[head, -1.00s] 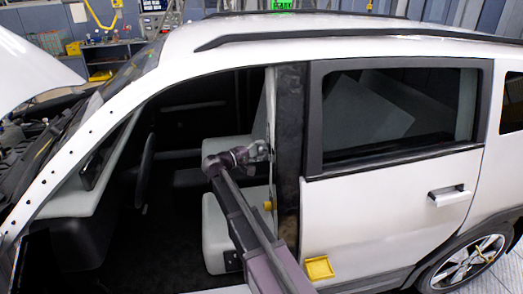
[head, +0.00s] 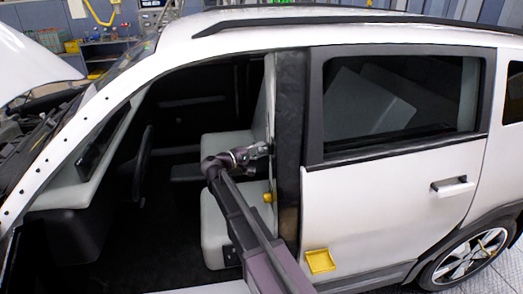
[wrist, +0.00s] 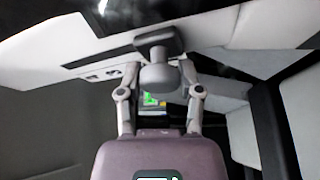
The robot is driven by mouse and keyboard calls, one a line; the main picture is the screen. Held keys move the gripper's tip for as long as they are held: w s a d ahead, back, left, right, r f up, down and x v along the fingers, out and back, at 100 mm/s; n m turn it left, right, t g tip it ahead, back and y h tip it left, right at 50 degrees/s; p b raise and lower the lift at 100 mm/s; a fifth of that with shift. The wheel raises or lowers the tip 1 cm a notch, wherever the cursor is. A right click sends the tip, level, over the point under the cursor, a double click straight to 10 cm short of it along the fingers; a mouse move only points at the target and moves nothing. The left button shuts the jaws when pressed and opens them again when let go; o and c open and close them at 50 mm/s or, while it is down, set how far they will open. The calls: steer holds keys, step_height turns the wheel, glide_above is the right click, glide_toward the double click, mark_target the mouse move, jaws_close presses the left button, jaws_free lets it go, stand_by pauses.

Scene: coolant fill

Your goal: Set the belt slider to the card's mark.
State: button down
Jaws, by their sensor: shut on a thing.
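The belt slider shows in the wrist view as a grey rounded knob (wrist: 158,78) on a dark block (wrist: 160,38), set against a pale trim panel. My gripper (wrist: 160,66) has one finger on each side of the knob and is shut on it. In the head view my gripper (head: 262,150) is inside the front door opening, at the inner side of the dark door pillar (head: 290,140). The slider is too small or hidden to tell there. I cannot make out the card or its mark in either view.
My arm reaches in through the open front doorway. A pale seat (head: 222,225) is beside and behind it. A yellow knob (head: 268,197) is low near the pillar. Black roof rails run above.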

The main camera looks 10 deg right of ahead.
steer(key=shift+s+f, duration=0.15)
steer(key=shift+f, duration=0.1)
steer(key=c, duration=0.7)
jaws_free()
steer(key=o, duration=0.4)
steer(key=shift+o, duration=0.2)
steer(key=shift+a, duration=0.25)
steer(key=v, duration=1.1)
steer(key=shift+a+r, duration=0.2)
steer(key=shift+s, duration=0.2)
